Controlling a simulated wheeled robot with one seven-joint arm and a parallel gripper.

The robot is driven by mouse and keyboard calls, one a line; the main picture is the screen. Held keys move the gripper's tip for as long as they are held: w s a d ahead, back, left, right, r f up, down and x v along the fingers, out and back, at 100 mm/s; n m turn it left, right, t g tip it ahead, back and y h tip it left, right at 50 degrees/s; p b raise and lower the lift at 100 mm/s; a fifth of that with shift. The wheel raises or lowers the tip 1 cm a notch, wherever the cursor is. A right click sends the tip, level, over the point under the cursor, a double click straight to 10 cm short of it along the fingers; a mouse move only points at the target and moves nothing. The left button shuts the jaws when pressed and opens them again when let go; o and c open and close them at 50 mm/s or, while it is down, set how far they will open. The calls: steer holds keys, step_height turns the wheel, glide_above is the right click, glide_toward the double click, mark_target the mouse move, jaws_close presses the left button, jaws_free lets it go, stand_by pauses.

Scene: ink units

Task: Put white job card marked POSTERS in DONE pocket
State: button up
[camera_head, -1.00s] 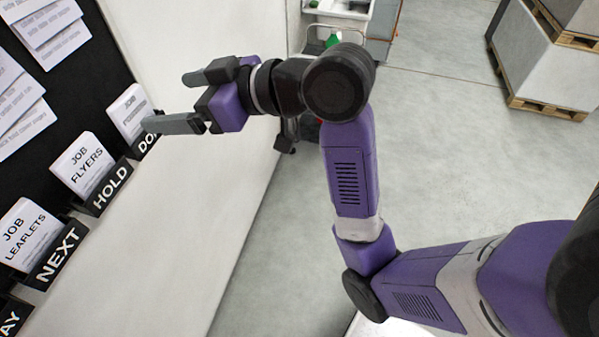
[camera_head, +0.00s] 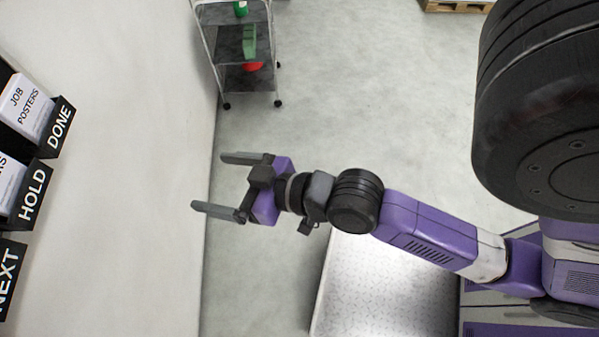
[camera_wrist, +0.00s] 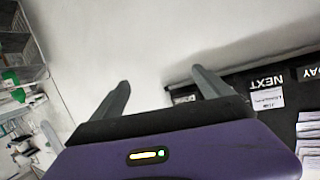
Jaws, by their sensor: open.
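The white job card marked POSTERS (camera_head: 28,104) stands in the black DONE pocket (camera_head: 60,126) on the wall board at the left of the head view. The pocket front hides the card's lower part. My gripper (camera_head: 215,182) is open and empty, well to the right of the pocket and apart from the card. In the wrist view my two fingers (camera_wrist: 160,82) are spread with nothing between them. The POSTERS card cannot be made out in the wrist view.
The HOLD pocket (camera_head: 34,194) holds a card, and the NEXT pocket (camera_head: 8,280) is below it. The wrist view shows the NEXT label (camera_wrist: 266,82) and a LEAFLETS card (camera_wrist: 267,100). A wheeled cart (camera_head: 245,85) stands beyond my gripper. Bare wall lies between board and gripper.

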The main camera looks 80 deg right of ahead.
steer(key=s+a+n, duration=0.2)
steer(key=s, duration=1.4)
steer(key=shift+r, duration=0.35)
